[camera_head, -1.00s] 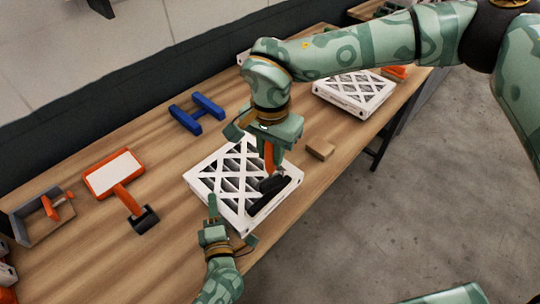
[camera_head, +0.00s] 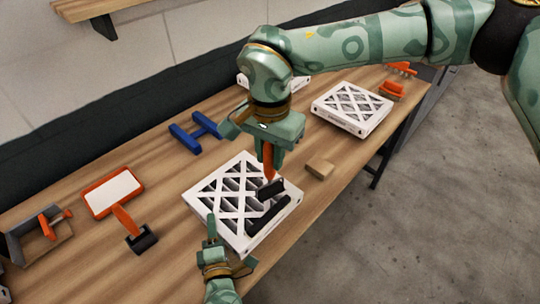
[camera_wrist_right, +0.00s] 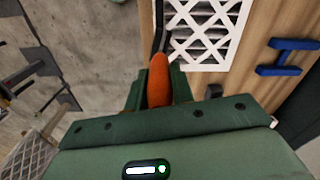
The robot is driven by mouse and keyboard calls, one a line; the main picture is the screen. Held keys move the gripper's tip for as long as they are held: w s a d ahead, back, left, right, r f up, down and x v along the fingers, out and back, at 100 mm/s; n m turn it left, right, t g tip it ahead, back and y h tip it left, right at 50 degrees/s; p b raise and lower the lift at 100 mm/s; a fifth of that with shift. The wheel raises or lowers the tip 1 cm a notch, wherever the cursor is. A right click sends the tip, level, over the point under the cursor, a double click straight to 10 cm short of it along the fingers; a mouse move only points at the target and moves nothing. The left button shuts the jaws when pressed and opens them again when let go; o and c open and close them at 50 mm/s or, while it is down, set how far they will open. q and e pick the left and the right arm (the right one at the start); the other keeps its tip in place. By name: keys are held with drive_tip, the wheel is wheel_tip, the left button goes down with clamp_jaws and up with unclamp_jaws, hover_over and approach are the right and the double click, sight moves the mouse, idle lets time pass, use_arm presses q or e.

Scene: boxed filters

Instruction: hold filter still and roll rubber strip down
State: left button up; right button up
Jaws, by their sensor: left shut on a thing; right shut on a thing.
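The boxed filter (camera_head: 236,200), white with a lattice face over dark pleats, lies flat near the table's front edge. A black rubber strip (camera_head: 268,216) lies along its right-hand border. My left gripper (camera_head: 224,246) is shut on the filter's near edge, one finger over the top. My right gripper (camera_head: 268,150) is shut on the orange handle of a roller (camera_head: 270,189). The black roller head appears just above the filter, beside the strip's far end; contact cannot be told. The right wrist view shows the orange handle (camera_wrist_right: 158,82), the filter (camera_wrist_right: 207,40) and part of the dark strip.
A small tan block (camera_head: 320,168) lies right of the filter. A second filter (camera_head: 352,108) sits further right.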

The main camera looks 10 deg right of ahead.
use_arm(q)
drive_tip(key=shift+f, duration=0.1)
drive_tip(key=o, duration=1.1)
drive_tip(key=s, duration=1.2)
drive_tip(key=shift+d, duration=0.4)
